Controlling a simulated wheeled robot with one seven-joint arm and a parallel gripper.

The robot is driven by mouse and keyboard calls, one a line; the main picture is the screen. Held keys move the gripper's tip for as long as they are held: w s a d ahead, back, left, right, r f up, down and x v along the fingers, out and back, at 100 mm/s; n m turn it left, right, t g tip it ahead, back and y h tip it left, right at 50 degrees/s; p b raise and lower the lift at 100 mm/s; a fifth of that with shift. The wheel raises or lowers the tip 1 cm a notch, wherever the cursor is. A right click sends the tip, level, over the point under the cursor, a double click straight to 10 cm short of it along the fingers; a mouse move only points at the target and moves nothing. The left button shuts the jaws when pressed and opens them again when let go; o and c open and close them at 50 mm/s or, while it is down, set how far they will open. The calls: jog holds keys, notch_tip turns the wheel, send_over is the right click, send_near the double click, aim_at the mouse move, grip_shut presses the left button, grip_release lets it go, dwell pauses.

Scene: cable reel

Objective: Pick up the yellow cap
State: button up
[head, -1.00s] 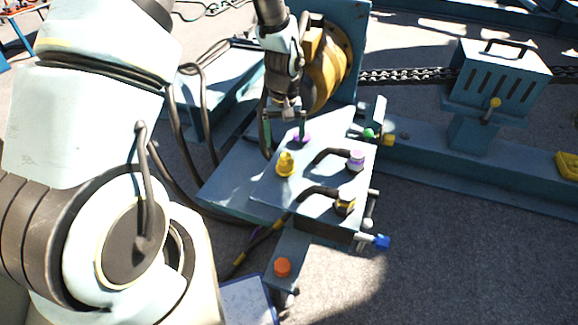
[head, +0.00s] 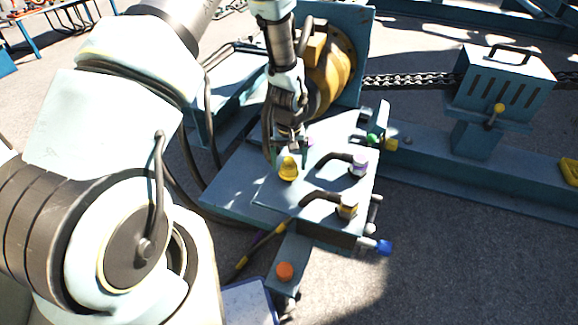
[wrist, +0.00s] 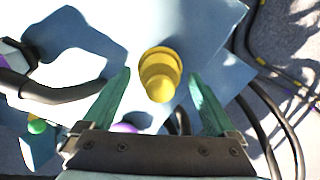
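The yellow cap (head: 288,169) stands upright on the light blue plate (head: 270,192) at the left side of its top. It also shows in the wrist view (wrist: 160,72), ahead of and between the two green fingers. My gripper (head: 290,158) points down just behind the cap in the head view. In the wrist view my gripper (wrist: 166,88) is open, with a finger on each side of the cap and a gap to both. I cannot tell how far the fingertips are above the plate.
A purple cap (wrist: 125,127) lies close to the fingers. Two black hoses with connectors (head: 357,163) (head: 346,206) sit right of the yellow cap. An orange cap (head: 285,271) is at the front. The yellow reel (head: 335,78) stands behind. Loose cables run at left.

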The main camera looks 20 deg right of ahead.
grip_shut()
dwell(0.5)
jog(key=shift+r, duration=0.1)
